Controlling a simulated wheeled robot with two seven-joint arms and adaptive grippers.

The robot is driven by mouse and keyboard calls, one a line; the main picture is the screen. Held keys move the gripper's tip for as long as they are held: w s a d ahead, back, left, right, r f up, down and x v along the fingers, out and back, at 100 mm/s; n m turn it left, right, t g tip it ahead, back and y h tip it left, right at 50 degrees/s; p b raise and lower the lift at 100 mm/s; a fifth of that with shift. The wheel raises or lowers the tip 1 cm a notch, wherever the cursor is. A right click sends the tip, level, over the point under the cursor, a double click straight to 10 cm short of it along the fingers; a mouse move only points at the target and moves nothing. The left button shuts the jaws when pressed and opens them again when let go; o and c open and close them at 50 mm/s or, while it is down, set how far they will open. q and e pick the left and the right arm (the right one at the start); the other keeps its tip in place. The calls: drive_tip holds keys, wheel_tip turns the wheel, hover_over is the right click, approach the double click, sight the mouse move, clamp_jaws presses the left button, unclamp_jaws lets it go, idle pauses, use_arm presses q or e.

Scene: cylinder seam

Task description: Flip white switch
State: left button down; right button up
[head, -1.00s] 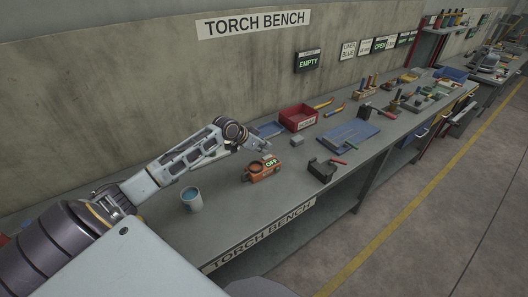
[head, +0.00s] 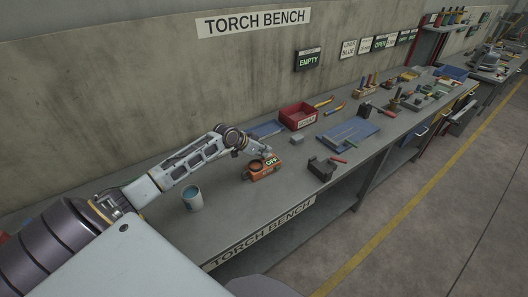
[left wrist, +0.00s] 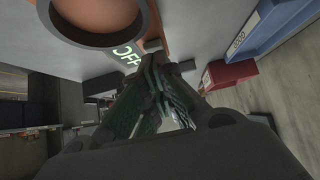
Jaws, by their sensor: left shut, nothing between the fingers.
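An orange device (head: 257,173) with a round dark ring on top and a green lit "OFF" display sits on the bench. Its ring (left wrist: 100,18) and "OFF" lettering also show large in the left wrist view. My left gripper (head: 267,153) is shut and empty, its tips just above and behind the device's display side. In the left wrist view its closed fingers (left wrist: 160,75) point at the area beside the "OFF" display. I cannot make out the white switch clearly; the fingers may cover it. I cannot tell whether they touch the device. My right gripper is out of view.
A blue-filled cup (head: 192,200) stands left of the device. A small grey block (head: 297,139), a red bin (head: 298,117) and a black holder (head: 322,168) lie to the right. A blue mat (head: 348,133) lies farther along the bench. The bench front near the device is clear.

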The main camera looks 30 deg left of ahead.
use_arm(q)
drive_tip(key=shift+s+f+t+b, duration=0.1)
drive_tip(key=shift+f+t+b, duration=0.2)
drive_tip(key=shift+f+b, duration=0.15)
drive_tip(key=shift+r, duration=0.25)
drive_tip(key=shift+w+d+r, duration=0.1)
drive_tip(key=shift+w, duration=0.15)
drive_tip(key=shift+w+d+r, duration=0.1)
drive_tip(key=shift+w+r, duration=0.05)
drive_tip(key=shift+w, duration=0.15)
drive_tip(key=shift+w+d+p, duration=0.1)
drive_tip(key=shift+w+p, duration=0.1)
drive_tip(key=shift+p, duration=0.1)
drive_tip(key=shift+r, duration=0.15)
